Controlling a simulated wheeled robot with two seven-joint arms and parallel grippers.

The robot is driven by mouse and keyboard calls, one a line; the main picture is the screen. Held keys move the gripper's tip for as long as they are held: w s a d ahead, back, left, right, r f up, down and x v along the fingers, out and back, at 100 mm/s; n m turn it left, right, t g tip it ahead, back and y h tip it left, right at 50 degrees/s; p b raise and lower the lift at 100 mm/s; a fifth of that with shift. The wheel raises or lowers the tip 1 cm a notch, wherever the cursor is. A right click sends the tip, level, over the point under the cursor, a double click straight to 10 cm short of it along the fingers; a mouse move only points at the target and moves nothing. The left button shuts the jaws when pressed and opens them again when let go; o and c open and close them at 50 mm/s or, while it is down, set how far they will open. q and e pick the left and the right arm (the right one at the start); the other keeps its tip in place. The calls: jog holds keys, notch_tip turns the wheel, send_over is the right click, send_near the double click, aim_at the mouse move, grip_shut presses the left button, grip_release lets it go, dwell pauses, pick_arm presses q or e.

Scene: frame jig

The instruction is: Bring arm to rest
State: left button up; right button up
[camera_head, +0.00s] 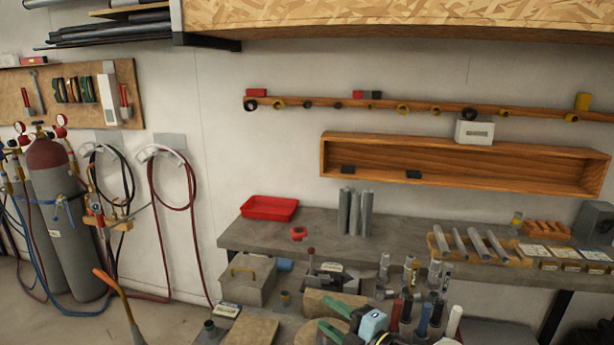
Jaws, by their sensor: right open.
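My right gripper (331,315) is low in the head view, right of the bottom middle, in front of the workbench (325,232). Its two green fingers point left and stand apart, with a light blue and black body behind them. It is open, and I see nothing between the fingers. A tan block lies close behind it in the picture; I cannot tell whether they touch. My left gripper is not in view.
A grey box (247,280) and several upright tools (420,310) crowd the area around the gripper. A red tray (269,208) and grey tubes (355,212) stand on the bench. Gas cylinders (62,215) with hoses stand left; some floor there is clear.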

jog(key=s+d+f+m+g+h, duration=0.1)
jog(key=s+d+f+m+h, duration=0.3)
jog(key=s+d+m+h, duration=0.35)
jog(key=s+d+f+m+h, duration=0.3)
jog(key=s+d+m+h, duration=0.15)
jog(key=s+m, duration=0.5)
jog(key=s+d+f+m+g, duration=0.15)
jog(key=s+g, duration=0.25)
jog(key=s, duration=0.4)
jog(key=s+d+f+m+g, duration=0.1)
jog(key=s+d+m+g, duration=0.25)
jog(key=s, duration=0.55)
jog(key=s+f+g+b, duration=0.2)
jog(key=s+f+b, duration=0.1)
jog(key=f, duration=2.7)
jog(key=s+d+f+b, duration=0.2)
jog(key=s+f+b, duration=0.1)
jog(key=s+f, duration=1.2)
jog(key=shift+s+d+f+n+g, duration=0.3)
jog(key=shift+s+d+f+g, duration=0.05)
jog(key=shift+g, duration=0.1)
